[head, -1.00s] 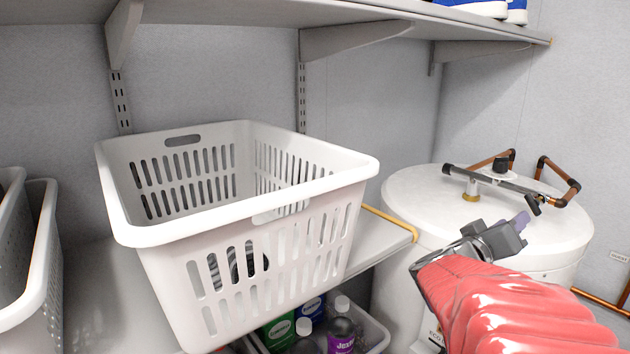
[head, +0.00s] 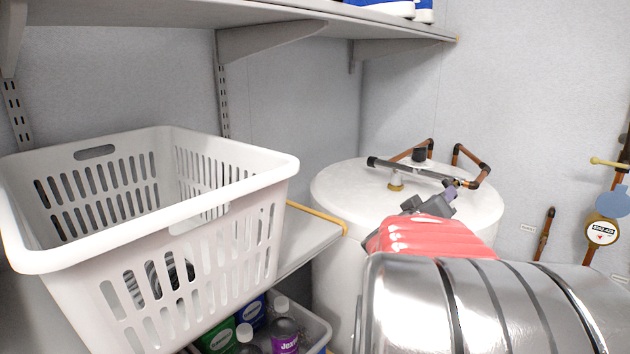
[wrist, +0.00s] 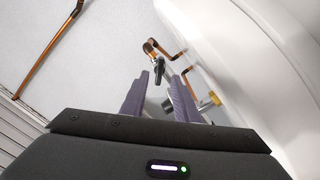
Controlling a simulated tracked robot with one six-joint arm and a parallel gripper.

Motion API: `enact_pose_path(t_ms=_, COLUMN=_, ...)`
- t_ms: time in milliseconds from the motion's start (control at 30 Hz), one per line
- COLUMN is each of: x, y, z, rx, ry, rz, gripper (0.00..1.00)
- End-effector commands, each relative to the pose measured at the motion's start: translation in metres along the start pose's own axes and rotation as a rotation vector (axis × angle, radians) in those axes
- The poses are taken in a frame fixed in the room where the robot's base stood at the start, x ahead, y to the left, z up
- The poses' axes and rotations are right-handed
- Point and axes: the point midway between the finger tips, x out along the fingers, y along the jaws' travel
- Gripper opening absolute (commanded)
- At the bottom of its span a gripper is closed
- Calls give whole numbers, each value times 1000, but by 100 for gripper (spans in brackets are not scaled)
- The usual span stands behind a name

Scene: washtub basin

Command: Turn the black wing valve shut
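The black wing valve (wrist: 159,70) shows in the wrist view, on the pipework above the white tank, just beyond the gap between my fingertips. My gripper (wrist: 159,88) is open there, with its two purple-grey fingers apart and nothing between them. In the head view, my gripper (head: 452,188) is over the tank's top (head: 345,185), at the right part of the dark pipe (head: 405,170). My gripper seems to hide the wing valve in that view. I cannot tell whether a finger touches it.
Copper pipes (head: 470,160) bend behind the tank. A white laundry basket (head: 220,250) stands on the shelf at left, with bottles (head: 285,330) below. A grey shelf (head: 290,22) hangs above. A round gauge (head: 602,232) is on the right wall.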

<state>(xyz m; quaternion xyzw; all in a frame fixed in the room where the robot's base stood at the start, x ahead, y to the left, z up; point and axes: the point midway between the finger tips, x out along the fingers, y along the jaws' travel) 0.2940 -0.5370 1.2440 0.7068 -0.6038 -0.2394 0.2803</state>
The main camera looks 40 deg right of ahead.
Motion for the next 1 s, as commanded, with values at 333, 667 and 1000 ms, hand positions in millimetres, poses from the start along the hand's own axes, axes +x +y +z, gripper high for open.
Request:
enact_pose_path(t_ms=333, x=46, y=0, z=1, rx=-1, ry=-2, rz=1, gripper=28)
enact_pose_path(t_ms=667, x=69, y=0, z=0, rx=-1, ry=0, rz=-1, gripper=28)
enact_pose_path(t_ms=1000, x=69, y=0, z=0, rx=0, ry=0, rz=0, gripper=22)
